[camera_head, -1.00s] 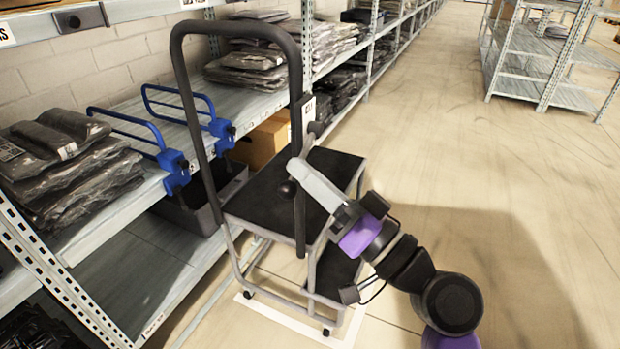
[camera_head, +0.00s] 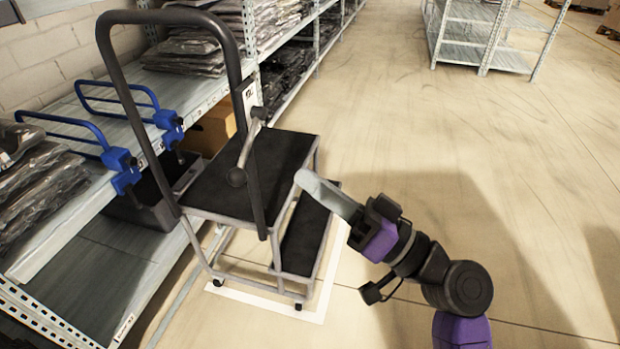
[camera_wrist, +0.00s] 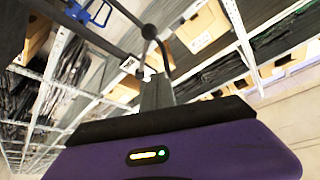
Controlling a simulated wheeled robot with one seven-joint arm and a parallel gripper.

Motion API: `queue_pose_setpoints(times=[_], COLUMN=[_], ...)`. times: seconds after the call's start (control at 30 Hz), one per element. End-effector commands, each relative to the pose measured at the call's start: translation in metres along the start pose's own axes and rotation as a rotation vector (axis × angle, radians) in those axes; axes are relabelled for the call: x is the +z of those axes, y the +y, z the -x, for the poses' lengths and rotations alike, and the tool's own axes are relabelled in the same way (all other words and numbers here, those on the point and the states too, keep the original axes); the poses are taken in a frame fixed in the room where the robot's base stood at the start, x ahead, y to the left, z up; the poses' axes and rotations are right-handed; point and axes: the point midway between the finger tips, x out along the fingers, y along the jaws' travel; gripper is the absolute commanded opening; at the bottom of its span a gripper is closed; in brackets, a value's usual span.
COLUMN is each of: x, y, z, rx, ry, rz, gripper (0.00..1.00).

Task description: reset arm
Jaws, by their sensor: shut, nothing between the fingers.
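My gripper (camera_head: 305,180) is at the end of my black and purple arm, on the right of the step cart in the head view. Its fingers are together with nothing between them. In the wrist view the shut fingers (camera_wrist: 157,92) point up toward the cart's dark handle bar and ball knob (camera_wrist: 149,32). The wheeled step cart (camera_head: 230,190) has black treads and a tall dark hoop handle. A lever with a ball knob (camera_head: 236,177) is on its near handle post. In the head view a gap shows between my fingertips and the lever.
Shelving with stacked bagged garments (camera_head: 40,185) and blue metal frames (camera_head: 120,165) runs along the left. A cardboard box (camera_head: 217,126) sits behind the cart. White floor tape (camera_head: 262,302) marks the cart's spot. Open floor (camera_head: 480,150) lies right, with another rack (camera_head: 485,40) beyond.

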Motion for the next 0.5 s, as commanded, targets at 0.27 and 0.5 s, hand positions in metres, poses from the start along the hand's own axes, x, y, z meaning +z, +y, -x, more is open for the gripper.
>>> queue_pose_setpoints(times=[0.27, 0.5], x=[-0.001, -0.024], y=[0.001, 0.04], z=[0.0, 0.01], rx=[0.003, 0.21], ry=[0.006, 0.101], rz=[-0.014, 0.016], gripper=[0.0, 0.0])
